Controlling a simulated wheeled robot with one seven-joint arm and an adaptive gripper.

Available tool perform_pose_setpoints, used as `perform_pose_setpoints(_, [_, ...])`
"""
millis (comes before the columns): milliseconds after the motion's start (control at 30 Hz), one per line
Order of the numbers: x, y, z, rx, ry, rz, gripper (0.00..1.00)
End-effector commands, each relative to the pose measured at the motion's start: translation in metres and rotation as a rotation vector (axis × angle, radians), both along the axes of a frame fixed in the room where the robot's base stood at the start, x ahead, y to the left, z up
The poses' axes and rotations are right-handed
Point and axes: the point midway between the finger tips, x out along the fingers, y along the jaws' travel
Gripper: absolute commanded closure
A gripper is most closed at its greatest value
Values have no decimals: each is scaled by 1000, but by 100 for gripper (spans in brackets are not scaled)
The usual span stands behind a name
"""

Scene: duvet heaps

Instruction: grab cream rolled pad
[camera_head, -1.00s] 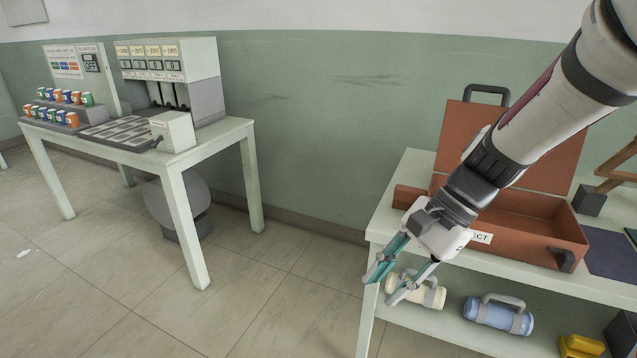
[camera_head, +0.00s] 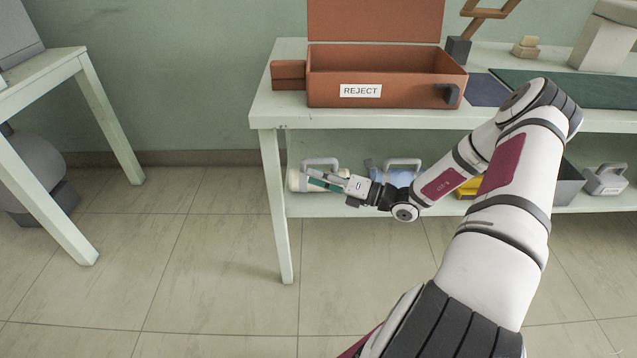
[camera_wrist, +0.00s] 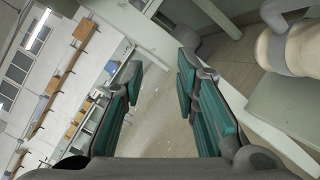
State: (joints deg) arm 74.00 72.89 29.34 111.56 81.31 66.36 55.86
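The cream rolled pad (camera_head: 295,180) lies at the left end of the lower shelf, with a grey strap and handle. My gripper (camera_head: 318,180) is in front of it in the head view and hides part of it. In the wrist view the cream pad (camera_wrist: 303,48) shows at the upper right, outside the fingers. My gripper (camera_wrist: 163,75) is open there, its two teal fingers apart with nothing between them. I cannot tell whether it touches the pad.
A blue rolled pad (camera_head: 402,172) lies to the right on the same shelf (camera_head: 340,208), partly behind my arm. An orange REJECT case (camera_head: 420,90) stands open on the upper shelf above. A table leg (camera_head: 280,235) stands near the pad. The floor in front is clear.

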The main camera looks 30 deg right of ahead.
Motion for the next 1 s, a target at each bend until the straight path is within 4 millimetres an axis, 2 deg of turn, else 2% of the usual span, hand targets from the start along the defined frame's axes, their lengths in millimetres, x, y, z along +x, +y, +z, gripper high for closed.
perform_pose_setpoints(33, [0,-17,-16,86,22,-76,72])
perform_pose_setpoints(100, [0,-39,-34,196,50,-171,72])
perform_pose_setpoints(200, [-3,-64,-57,329,79,-279,72])
perform_pose_setpoints(400, [-7,-90,-83,479,105,-396,72])
perform_pose_setpoints(567, [4,-92,-86,505,108,-413,72])
perform_pose_setpoints(800, [49,-86,-80,502,108,-411,72])
perform_pose_setpoints(1000, [72,-84,-76,501,108,-413,72])
